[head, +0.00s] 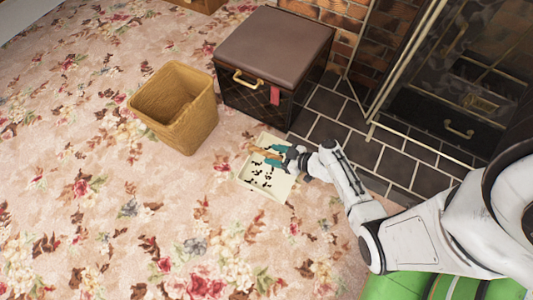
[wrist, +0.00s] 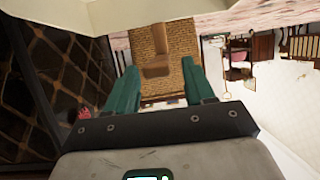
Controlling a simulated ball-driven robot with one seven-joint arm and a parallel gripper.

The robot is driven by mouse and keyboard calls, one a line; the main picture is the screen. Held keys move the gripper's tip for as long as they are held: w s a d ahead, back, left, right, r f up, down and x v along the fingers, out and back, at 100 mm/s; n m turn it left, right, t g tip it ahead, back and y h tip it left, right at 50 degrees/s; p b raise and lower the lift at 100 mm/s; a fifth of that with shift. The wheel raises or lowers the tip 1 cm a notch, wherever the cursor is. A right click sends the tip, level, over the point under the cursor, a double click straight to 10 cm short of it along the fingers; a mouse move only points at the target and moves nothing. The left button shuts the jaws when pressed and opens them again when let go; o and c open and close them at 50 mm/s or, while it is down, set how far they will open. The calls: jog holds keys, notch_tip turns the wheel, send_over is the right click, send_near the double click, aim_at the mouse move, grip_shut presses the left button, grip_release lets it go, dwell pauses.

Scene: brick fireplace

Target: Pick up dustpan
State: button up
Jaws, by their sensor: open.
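The dustpan (head: 279,188) is a cream, shallow pan with dark debris in it, lying on the floral carpet beside the hearth tiles. A tan-orange part, seemingly its handle, shows near my fingertips. My gripper (head: 270,155) is low over the pan's far end, its teal fingers apart. In the wrist view my gripper (wrist: 160,68) is open, with a brown piece (wrist: 155,66) between the fingers, probably the handle. I cannot tell whether the fingers touch it. A cream surface, probably the dustpan (wrist: 120,12), crosses the top of the wrist view.
A wicker basket (head: 185,125) stands on the carpet left of my gripper. A dark chest with a brown lid (head: 275,42) stands behind it and fills the left of the wrist view (wrist: 30,80). A fireplace screen (head: 395,60) and dark tiles (head: 345,125) are right. Carpet at left is clear.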

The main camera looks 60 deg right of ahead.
aim_at(268, 154)
jog(key=x, duration=0.3)
jog(key=shift+w+b, duration=0.1)
jog(key=shift+b, duration=0.3)
grip_shut()
dwell(0.4)
